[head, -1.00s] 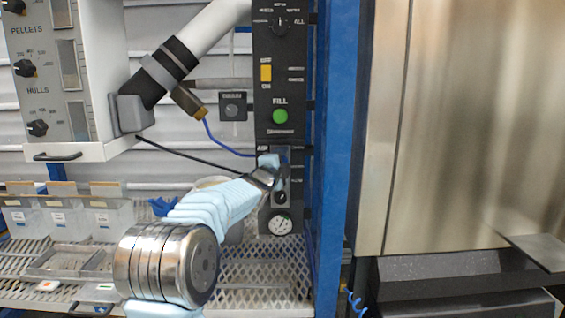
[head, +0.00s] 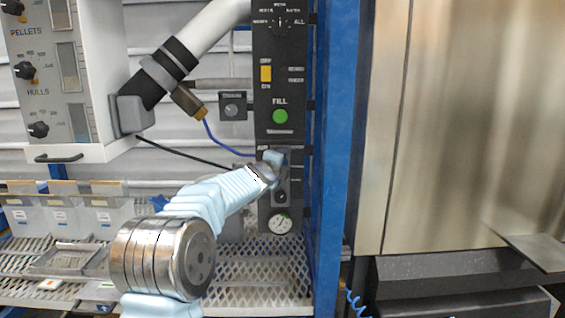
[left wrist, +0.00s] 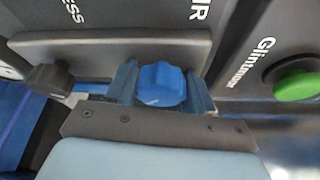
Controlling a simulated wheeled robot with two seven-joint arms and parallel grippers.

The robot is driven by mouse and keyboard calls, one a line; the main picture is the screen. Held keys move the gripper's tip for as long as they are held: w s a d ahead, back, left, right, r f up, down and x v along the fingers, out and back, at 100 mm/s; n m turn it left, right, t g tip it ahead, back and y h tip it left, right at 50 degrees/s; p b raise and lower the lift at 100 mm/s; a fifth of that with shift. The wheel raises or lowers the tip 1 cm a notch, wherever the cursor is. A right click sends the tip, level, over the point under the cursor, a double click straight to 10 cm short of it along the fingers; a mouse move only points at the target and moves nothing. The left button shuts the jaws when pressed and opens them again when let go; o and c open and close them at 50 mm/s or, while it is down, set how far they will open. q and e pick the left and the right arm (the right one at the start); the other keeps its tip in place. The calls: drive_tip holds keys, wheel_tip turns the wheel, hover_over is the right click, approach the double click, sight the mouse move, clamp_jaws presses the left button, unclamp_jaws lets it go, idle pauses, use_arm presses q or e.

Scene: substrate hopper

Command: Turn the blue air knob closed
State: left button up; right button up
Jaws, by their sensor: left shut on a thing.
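The blue air knob (left wrist: 160,84) sits on the grey plate of the black control panel. My left gripper (left wrist: 162,88) has one finger on each side of the knob and is shut on it. In the head view my left gripper (head: 274,160) reaches the lower part of the panel from the left and hides the knob. The position mark on the knob is not clear. My right gripper is not in view.
A dark knob (left wrist: 48,78) is beside the blue one on the same plate. A green FILL button (head: 280,116) is above and a round gauge (head: 281,222) below. A blue post (head: 336,130) stands just right of the panel. Clear bins (head: 60,218) are at left.

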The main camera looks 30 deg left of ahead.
use_arm(q)
drive_tip(key=shift+f, duration=0.1)
drive_tip(key=o, duration=1)
drive_tip(key=s+b, duration=0.4)
drive_tip(key=s+d+b, duration=0.1)
drive_tip(key=s+b, duration=0.3)
drive_tip(key=s, duration=0.1)
drive_tip(key=s+d+r+b, duration=0.1)
drive_tip(key=s+b, duration=0.3)
drive_tip(key=shift+s+d+r, duration=0.1)
drive_tip(key=shift+s+d, duration=0.05)
drive_tip(key=shift+s, duration=0.15)
